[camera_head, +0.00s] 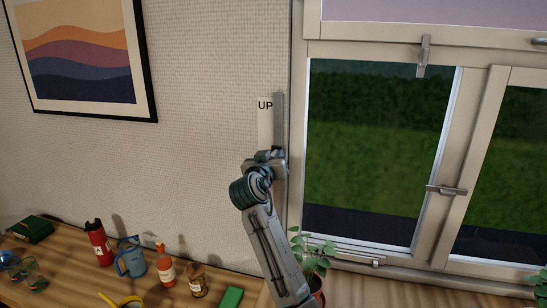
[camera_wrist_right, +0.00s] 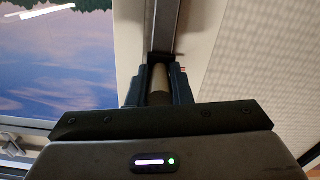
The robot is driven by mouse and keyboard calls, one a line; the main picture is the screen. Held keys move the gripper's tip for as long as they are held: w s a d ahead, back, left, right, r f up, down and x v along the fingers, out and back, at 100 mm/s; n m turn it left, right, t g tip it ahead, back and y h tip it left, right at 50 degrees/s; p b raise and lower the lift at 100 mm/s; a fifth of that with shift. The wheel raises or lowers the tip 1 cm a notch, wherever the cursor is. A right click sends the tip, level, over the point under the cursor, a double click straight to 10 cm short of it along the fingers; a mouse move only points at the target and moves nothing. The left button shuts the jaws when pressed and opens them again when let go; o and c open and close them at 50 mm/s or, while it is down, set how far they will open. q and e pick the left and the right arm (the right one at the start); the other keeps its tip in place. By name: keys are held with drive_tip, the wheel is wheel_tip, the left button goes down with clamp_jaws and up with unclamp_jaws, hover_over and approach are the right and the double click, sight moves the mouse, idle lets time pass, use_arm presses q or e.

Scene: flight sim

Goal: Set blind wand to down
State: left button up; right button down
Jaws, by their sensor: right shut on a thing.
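The blind wand shows in the right wrist view as a pale rounded handle (camera_wrist_right: 159,84) between the two dark fingers of my right gripper (camera_wrist_right: 160,74). The gripper is shut on it. In the head view my right gripper (camera_head: 272,154) is at the wall just left of the window frame, and it hides the handle. A grey vertical track (camera_head: 280,112) runs above the gripper, beside a pale plate (camera_head: 265,122) marked "UP". The lower part of the track and any lower marking are largely hidden by my right arm. My left gripper is not in view.
The closed window (camera_head: 380,150) with its latches is to the right. A potted plant (camera_head: 313,258) stands below, close to my right arm. A wooden table (camera_head: 70,270) at lower left holds a red flask (camera_head: 97,243), a blue jug (camera_head: 131,262) and bottles. A picture hangs upper left.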

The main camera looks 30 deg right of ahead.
wheel_tip(320, 180, down, 17)
drive_tip(key=b, duration=1.3)
drive_tip(key=shift+f+b, duration=0.1)
drive_tip(key=shift+b, duration=0.3)
use_arm(q)
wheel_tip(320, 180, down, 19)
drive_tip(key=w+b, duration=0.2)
drive_tip(key=b, duration=0.4)
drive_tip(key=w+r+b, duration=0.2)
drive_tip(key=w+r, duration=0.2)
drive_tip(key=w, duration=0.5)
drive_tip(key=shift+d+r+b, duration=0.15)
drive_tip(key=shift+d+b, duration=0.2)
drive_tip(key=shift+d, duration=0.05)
use_arm(e)
wheel_tip(320, 180, down, 11)
drive_tip(key=shift+f, duration=0.1)
drive_tip(key=c, duration=1.3)
unclamp_jaws()
drive_tip(key=shift+a, duration=0.1)
